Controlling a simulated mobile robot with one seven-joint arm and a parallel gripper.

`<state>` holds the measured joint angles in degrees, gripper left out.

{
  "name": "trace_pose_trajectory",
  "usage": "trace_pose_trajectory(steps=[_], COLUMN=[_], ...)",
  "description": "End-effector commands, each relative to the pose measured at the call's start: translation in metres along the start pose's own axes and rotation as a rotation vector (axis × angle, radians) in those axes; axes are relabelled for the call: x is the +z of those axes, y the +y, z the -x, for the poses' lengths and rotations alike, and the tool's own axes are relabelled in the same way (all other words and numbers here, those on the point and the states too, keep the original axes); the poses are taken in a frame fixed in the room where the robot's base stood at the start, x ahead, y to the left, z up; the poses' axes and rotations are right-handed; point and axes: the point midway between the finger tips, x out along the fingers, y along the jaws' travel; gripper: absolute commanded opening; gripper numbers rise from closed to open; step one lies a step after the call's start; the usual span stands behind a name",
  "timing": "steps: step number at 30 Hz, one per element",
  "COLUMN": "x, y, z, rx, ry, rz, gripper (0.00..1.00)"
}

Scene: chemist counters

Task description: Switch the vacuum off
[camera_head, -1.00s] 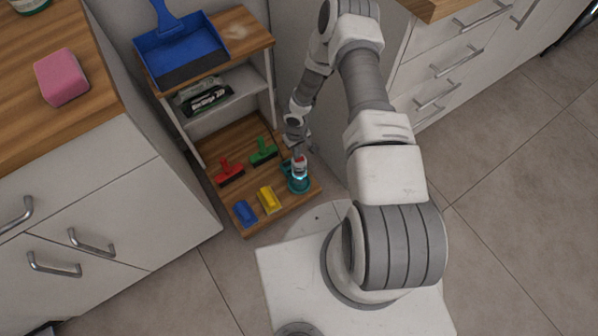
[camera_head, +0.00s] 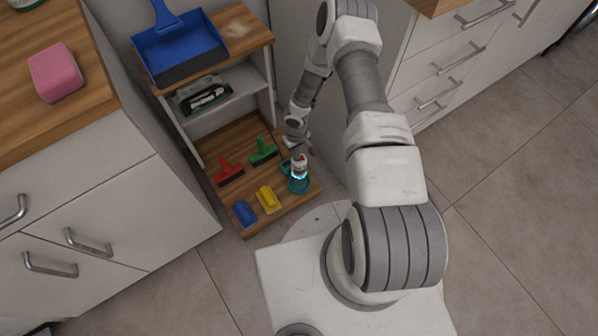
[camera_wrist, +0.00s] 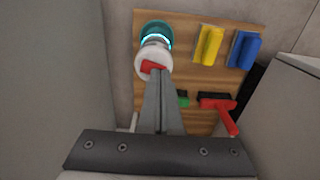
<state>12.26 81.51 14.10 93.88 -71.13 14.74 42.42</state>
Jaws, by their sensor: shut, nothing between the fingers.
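The vacuum (camera_head: 298,184) is a small teal and white device standing on the low wooden shelf. A cyan ring on it glows in both views. In the wrist view the vacuum (camera_wrist: 154,32) is at the upper left, with a red switch (camera_wrist: 151,67) on its white end. My gripper (camera_wrist: 158,74) is shut and empty, its fingertips at the red switch's lower right edge. I cannot tell whether they touch it. The fingers hide part of the switch and white end. In the head view my gripper (camera_head: 297,152) is small, just above the vacuum.
Red (camera_head: 229,172), green (camera_head: 263,151), yellow (camera_head: 269,199) and blue (camera_head: 244,213) tools lie on the same shelf, left of the vacuum. A blue dustpan (camera_head: 181,45) rests on the shelf unit's top. Cabinets stand close on both sides.

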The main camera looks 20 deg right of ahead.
Motion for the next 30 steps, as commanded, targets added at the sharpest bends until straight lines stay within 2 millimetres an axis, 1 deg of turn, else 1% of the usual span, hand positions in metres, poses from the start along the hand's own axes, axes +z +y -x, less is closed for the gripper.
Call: trace_pose_trajectory(steps=[8,11,30], x=[0.000,0.000,0.000], y=[0.000,0.000,0.000], z=[-0.005,-0.003,0.049], rx=[0.000,0.000,0.001], ry=[0.000,0.000,0.000], rz=[0.000,0.000,0.001], gripper=[0.00,0.00,0.00])
